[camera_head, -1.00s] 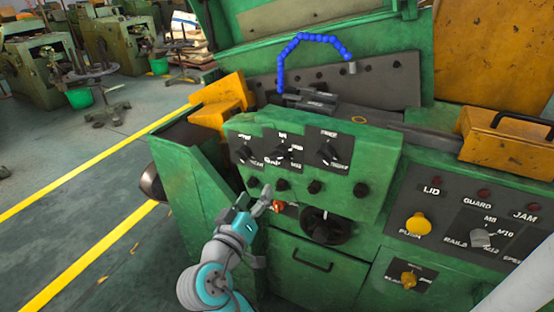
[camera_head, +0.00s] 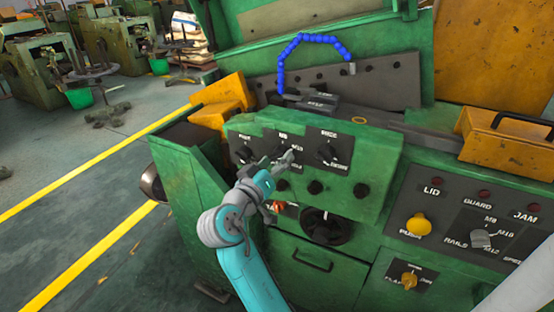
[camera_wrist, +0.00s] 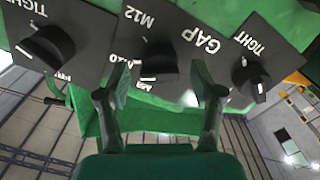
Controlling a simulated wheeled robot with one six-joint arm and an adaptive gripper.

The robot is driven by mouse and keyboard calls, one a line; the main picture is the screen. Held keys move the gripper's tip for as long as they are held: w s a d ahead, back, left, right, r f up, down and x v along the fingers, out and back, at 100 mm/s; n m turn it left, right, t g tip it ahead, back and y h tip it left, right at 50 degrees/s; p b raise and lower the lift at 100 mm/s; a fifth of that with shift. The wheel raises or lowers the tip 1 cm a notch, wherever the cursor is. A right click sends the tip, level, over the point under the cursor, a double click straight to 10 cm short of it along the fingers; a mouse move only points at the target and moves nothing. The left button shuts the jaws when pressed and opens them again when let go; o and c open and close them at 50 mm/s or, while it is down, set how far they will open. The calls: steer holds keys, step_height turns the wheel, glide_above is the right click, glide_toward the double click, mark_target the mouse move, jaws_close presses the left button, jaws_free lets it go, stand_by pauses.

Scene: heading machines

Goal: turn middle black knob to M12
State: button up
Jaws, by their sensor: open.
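The middle black knob (camera_wrist: 160,60) sits on its dark plate marked GAP, with M12 above it in the wrist view and smaller, partly hidden labels below left. Its white mark lies on the lower side, near the lowest label, which looks like M8. My gripper (camera_wrist: 163,82) is open, its two fingers apart on either side of the knob's lower part in the picture. I cannot tell whether they touch it. In the head view my gripper (camera_head: 289,160) is in front of the middle plate and partly hides the knob.
Similar black knobs flank it: one on the left (camera_head: 244,152) and one on the right (camera_head: 327,152). Below are several small black buttons (camera_head: 315,187), a red-orange knob (camera_head: 278,206) and a black handwheel (camera_head: 326,227). Open floor (camera_head: 80,220) lies left.

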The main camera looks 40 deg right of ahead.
steer(key=shift+w+d, duration=0.2)
steer(key=shift+d, duration=0.3)
steer(key=c, duration=1.1)
steer(key=shift+c, duration=0.2)
steer(key=shift+m, duration=0.4)
steer(key=m, duration=1.1)
